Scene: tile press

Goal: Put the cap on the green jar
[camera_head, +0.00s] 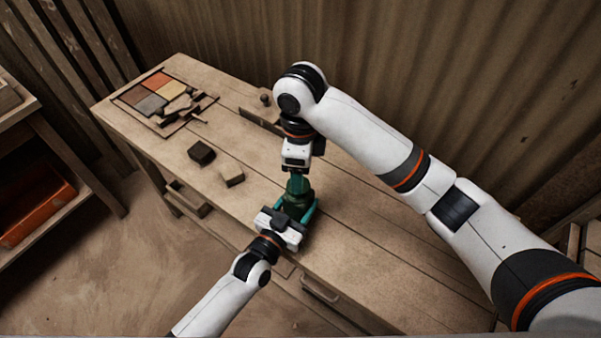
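The dark green jar (297,204) stands upright near the front edge of the wooden table. My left gripper (297,208) reaches in from the front, with one teal finger on each side of the jar, and looks shut on it. My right gripper (298,184) points straight down over the top of the jar, its teal fingertips at the jar's mouth. The cap cannot be made out; the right gripper's fingers and body cover the jar's top, so I cannot tell whether they hold it.
A dark block (201,153) and a tan block (231,175) lie left of the jar. A small dark round thing (265,98) is near the back edge. The table's right part is clear.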

